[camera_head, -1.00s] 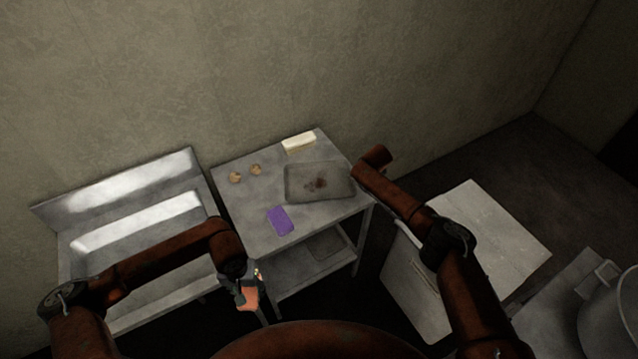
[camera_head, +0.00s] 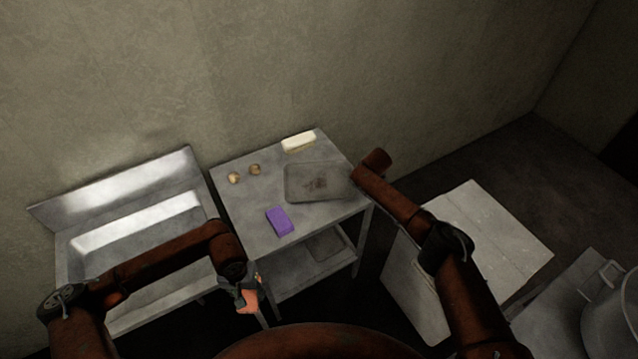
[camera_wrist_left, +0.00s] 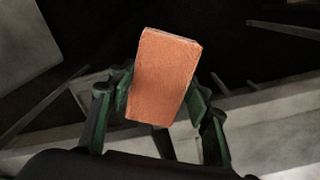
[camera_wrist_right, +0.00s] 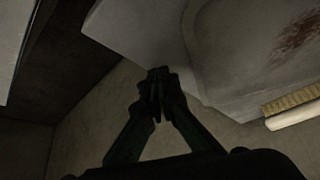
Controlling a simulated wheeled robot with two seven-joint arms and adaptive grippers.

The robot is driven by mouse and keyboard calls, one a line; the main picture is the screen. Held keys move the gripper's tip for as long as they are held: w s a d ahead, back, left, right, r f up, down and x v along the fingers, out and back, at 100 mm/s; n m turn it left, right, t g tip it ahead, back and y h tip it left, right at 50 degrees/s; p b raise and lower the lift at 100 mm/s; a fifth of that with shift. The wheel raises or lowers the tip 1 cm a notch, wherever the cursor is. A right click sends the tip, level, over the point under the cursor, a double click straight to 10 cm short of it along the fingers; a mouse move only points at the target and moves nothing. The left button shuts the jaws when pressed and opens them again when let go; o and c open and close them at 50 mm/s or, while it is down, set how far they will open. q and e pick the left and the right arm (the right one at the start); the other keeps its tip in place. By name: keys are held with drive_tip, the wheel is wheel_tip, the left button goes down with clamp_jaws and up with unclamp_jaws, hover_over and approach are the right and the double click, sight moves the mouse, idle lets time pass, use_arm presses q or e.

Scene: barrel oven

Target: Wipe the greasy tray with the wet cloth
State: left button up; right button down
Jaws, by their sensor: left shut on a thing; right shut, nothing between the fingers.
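The grey tray (camera_head: 298,184) lies flat on the metal table with a brown greasy stain in its middle. A corner of the tray (camera_wrist_right: 215,25) and its reddish-brown stain show in the right wrist view. My left gripper (camera_head: 244,289) is shut on an orange block-shaped cloth or sponge (camera_wrist_left: 165,75), held in front of the table's near left corner, away from the tray. My right gripper (camera_wrist_right: 157,82) is shut and empty, beside the table's right edge close to the tray. In the head view its fingers are hidden behind my right arm.
A purple block (camera_head: 280,221) lies on the table's near part. Two small round brownish things (camera_head: 234,177) and a pale brush (camera_head: 299,142) are at the back. A sink (camera_head: 130,222) stands left. A white-topped unit (camera_head: 490,230) and a pot (camera_head: 612,315) stand right.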

use_arm(q)
drive_tip(key=shift+f, duration=0.15)
use_arm(e)
drive_tip(key=shift+f, duration=0.15)
